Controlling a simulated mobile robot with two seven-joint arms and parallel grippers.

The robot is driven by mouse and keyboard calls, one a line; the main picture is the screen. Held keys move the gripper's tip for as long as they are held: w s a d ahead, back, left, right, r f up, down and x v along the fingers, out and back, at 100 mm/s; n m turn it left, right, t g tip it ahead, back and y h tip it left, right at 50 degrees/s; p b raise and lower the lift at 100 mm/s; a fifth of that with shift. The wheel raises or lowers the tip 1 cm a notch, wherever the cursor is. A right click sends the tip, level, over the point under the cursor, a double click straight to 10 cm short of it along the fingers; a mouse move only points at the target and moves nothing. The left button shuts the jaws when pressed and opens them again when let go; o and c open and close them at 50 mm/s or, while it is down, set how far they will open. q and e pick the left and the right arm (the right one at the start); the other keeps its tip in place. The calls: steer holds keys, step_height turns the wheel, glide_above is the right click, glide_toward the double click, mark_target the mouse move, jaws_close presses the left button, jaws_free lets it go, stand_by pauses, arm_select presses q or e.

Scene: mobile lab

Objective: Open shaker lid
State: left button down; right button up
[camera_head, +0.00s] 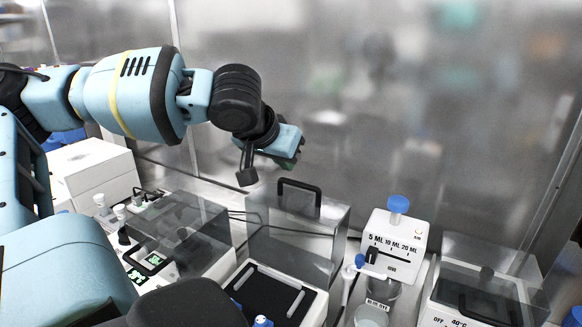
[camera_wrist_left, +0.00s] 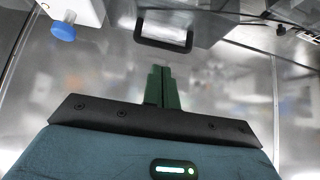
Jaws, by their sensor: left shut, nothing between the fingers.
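The shaker (camera_head: 318,306) is a white box with a dark, recessed top, at the bottom centre of the head view. Its clear lid (camera_head: 290,245) stands raised at the back of the box, with a black handle (camera_head: 300,186) on its upper edge. My left gripper (camera_head: 297,157) is above the handle, apart from it, shut and empty. In the left wrist view the closed green fingers (camera_wrist_left: 160,72) point toward the black handle (camera_wrist_left: 163,44), with a gap between. My right gripper is not in view.
A dispenser with a blue knob (camera_head: 398,204) stands right of the shaker, with a beaker (camera_head: 378,300) before it. A clear-lidded heater marked 40°C (camera_head: 480,290) is at far right. Another clear-lidded device (camera_head: 185,230) and a white box (camera_head: 95,170) stand left. A glass wall is behind.

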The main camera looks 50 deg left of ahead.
arm_select(q)
steer(key=v, duration=0.4)
steer(key=shift+s+p, duration=0.3)
steer(key=shift+s, duration=0.1)
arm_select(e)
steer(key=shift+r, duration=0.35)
arm_select(q)
steer(key=shift+w+d, duration=0.1)
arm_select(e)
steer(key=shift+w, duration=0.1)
